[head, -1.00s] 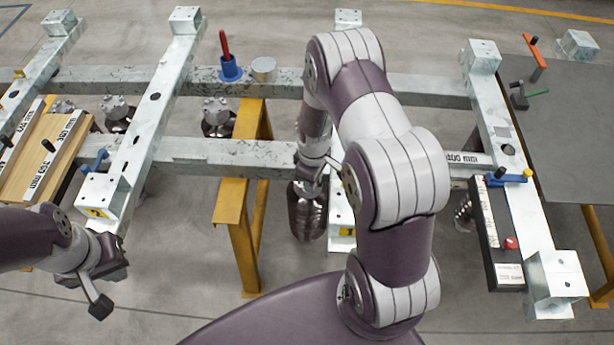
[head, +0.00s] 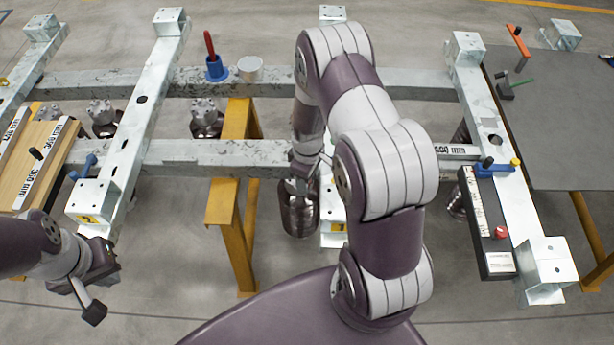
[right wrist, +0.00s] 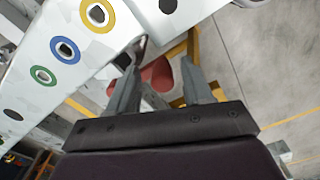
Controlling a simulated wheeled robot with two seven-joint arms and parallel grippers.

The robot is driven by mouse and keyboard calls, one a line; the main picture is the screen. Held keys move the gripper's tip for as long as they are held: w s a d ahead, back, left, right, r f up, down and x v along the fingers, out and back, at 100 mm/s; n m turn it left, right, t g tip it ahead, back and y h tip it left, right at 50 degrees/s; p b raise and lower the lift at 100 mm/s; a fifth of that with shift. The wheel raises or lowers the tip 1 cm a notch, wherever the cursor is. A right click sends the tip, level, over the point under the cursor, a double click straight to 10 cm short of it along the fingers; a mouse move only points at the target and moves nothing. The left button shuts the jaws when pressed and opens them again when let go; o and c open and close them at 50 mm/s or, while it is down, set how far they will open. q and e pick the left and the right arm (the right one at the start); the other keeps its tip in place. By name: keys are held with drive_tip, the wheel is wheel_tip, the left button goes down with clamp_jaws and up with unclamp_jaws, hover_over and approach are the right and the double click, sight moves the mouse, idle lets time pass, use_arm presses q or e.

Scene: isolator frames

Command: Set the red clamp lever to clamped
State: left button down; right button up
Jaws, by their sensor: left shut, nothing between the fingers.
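A red rounded piece (right wrist: 156,75), which looks like the grip of the clamp lever, shows in the right wrist view between and beyond the fingers of my right gripper (right wrist: 162,56). The fingers stand apart, and I cannot tell whether either touches it. The left finger partly covers it, and the lever's setting cannot be read. In the head view my right arm hides most of this spot beside the middle of the frame. My left gripper (head: 93,312) is shut and empty, low at the left, clear of the frame.
A white plate with yellow, blue and green ringed holes (right wrist: 66,48) lies close left of my right gripper. Pale steel rails (head: 400,86) cross the head view. A metallic vessel (head: 300,210) sits below my right wrist.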

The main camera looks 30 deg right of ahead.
wheel_tip(320, 180, up, 13)
drive_tip(key=shift+f, duration=0.15)
idle(0.4)
drive_tip(key=s+a+r+m+t, duration=0.1)
drive_tip(key=s+a+r+m, duration=0.5)
drive_tip(key=s+a, duration=0.2)
drive_tip(key=shift+s+a+m, duration=0.3)
drive_tip(key=shift+s+a, duration=0.05)
drive_tip(key=shift+s, duration=0.65)
